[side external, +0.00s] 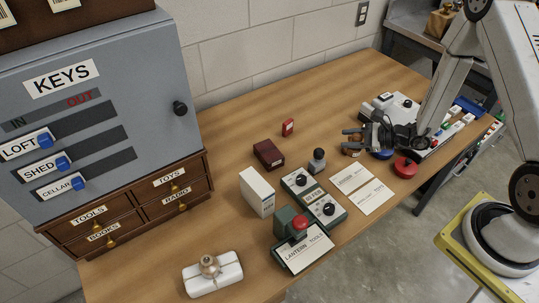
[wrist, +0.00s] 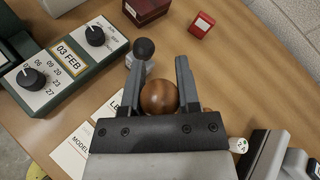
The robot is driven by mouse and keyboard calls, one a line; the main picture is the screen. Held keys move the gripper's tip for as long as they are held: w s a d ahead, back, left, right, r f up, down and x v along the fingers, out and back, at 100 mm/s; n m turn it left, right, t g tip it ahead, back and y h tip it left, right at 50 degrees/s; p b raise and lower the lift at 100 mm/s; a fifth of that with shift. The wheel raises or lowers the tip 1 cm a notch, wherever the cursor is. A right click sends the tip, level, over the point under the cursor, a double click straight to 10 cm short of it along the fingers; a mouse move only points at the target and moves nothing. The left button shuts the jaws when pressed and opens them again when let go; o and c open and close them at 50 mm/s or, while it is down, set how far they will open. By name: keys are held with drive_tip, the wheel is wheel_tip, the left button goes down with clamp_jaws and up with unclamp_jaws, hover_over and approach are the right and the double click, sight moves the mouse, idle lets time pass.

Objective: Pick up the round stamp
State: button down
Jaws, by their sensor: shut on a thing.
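A round wooden knob (wrist: 158,97), which looks like the handle of the round stamp, sits between the two fingers of my gripper (wrist: 160,68) in the wrist view. My gripper is shut on it. In the side view my gripper (side external: 350,140) is over the right part of the table, with the brown stamp (side external: 353,151) small and partly hidden at its fingers. The stamp's lower part is hidden, and I cannot tell whether it touches the table.
A dark ball-handled piece (side external: 317,161) stands close by, left of my gripper. A red round piece (side external: 406,168) and a blue one (side external: 383,154) are to the right. Cards (side external: 371,196), green dial boxes (side external: 325,209) and a white box (side external: 257,192) lie nearer the front left.

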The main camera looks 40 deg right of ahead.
drive_tip(key=s+r, duration=0.3)
drive_tip(key=s, duration=0.4)
drive_tip(key=shift+a, duration=0.45)
drive_tip(key=shift+s+r, duration=0.1)
